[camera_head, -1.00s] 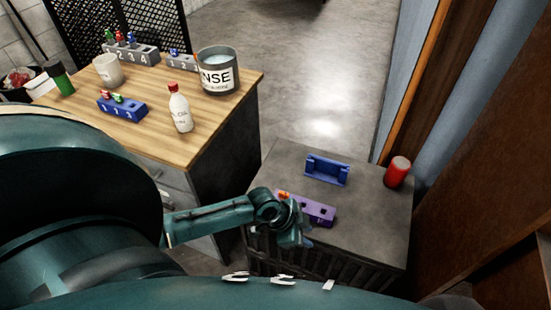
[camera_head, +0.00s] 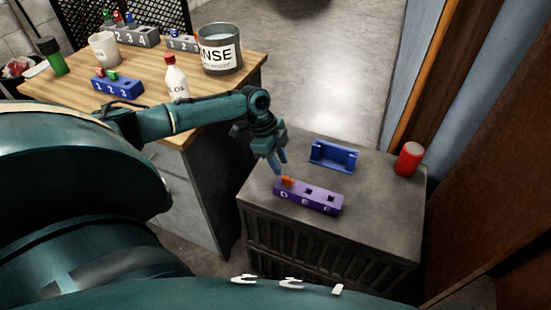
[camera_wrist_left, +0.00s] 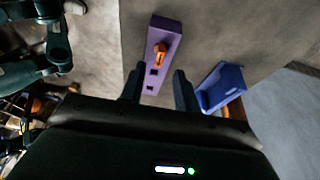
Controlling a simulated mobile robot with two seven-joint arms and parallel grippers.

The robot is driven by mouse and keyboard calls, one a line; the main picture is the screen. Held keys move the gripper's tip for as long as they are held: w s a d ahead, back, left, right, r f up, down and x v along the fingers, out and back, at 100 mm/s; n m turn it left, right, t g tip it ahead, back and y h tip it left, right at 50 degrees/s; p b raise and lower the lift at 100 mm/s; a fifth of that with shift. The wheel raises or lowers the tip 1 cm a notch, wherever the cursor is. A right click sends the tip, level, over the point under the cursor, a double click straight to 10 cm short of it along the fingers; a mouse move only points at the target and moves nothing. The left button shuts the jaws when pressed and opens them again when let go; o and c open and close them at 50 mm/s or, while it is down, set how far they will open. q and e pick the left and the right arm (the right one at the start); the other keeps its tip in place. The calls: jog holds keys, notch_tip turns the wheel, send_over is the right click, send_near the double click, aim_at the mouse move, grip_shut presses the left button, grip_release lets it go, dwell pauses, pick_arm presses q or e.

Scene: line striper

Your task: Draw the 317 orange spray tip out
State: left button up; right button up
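The orange spray tip (camera_head: 287,181) stands in the end hole marked D of the purple block (camera_head: 328,204) on the low dark cabinet. The holes by E and F look empty. My left gripper (camera_head: 279,164) hangs just above and behind the tip, pointing down, apart from it. In the left wrist view, my left gripper (camera_wrist_left: 158,88) is open and empty, its two fingers apart. The orange tip (camera_wrist_left: 160,52) and purple block (camera_wrist_left: 166,28) lie beyond the fingertips there. My right gripper is not in view. The number 317 cannot be read.
A blue cradle (camera_head: 334,156) and a red can (camera_head: 408,159) stand behind the purple block. The wooden bench (camera_head: 140,107) at the left holds a blue block (camera_head: 118,88), a bottle (camera_head: 176,78) and a grey rinse can (camera_head: 219,49). The cabinet top (camera_head: 375,215) is clear at right.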

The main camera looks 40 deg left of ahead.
aim_at(286, 178)
pick_arm(q)
jog(key=shift+b+x, duration=1.4)
jog(key=shift+x, duration=1.55)
jog(key=shift+r, duration=0.1)
grip_shut()
